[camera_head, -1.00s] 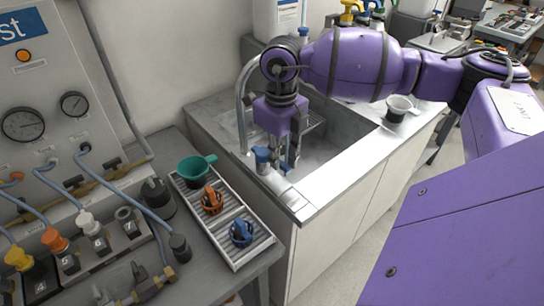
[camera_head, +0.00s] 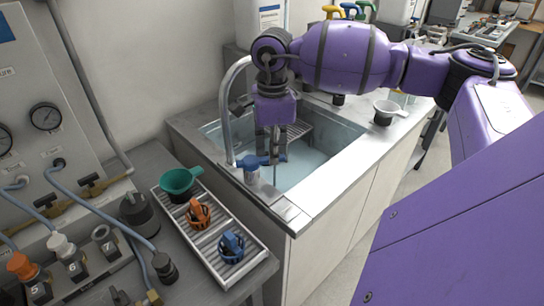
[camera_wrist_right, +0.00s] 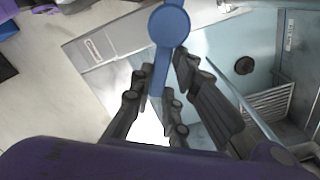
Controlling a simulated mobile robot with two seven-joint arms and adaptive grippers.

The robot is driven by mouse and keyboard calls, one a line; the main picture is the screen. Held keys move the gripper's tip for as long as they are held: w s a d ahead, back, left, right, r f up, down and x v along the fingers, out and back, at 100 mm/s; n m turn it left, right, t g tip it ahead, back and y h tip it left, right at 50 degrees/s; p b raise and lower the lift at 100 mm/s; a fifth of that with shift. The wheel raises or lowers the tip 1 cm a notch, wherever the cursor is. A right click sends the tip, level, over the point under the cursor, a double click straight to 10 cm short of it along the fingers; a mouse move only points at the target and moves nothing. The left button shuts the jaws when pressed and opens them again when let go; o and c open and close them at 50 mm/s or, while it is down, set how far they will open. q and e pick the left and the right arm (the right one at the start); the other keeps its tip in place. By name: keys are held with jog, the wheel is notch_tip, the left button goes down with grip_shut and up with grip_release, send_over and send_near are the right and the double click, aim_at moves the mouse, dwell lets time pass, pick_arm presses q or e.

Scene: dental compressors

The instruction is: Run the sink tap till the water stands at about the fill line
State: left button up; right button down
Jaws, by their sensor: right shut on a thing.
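The sink (camera_head: 345,128) has pale bluish water (camera_head: 305,160) over its floor. Its level against a fill line is not readable; a small marked strip (camera_wrist_right: 289,35) shows on the sink wall in the right wrist view. The tap's curved metal spout (camera_head: 227,115) rises at the sink's left side, with a blue lever (camera_head: 252,162) on a post at the near rim. My right gripper (camera_head: 274,158) points down there. In the right wrist view the blue lever (camera_wrist_right: 162,65) reaches between the dark fingers (camera_wrist_right: 158,105), which are shut on it. My left gripper is out of view.
A rack (camera_head: 255,252) with a green cup (camera_head: 179,183), an orange knob part (camera_head: 198,214) and a blue one (camera_head: 231,246) stands left of the sink. A white funnel-like cup (camera_head: 390,108) is on the right rim. A gauge panel (camera_head: 60,90) stands at left.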

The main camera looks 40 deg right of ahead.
jog(key=shift+w+f+n+b, duration=0.1)
jog(key=shift+w+n+b, duration=0.25)
jog(key=shift+n, duration=0.65)
jog(key=c, duration=1.7)
grip_release()
jog(key=shift+s, duration=0.1)
notch_tip(320, 180, up, 12)
jog(key=shift+r, duration=0.1)
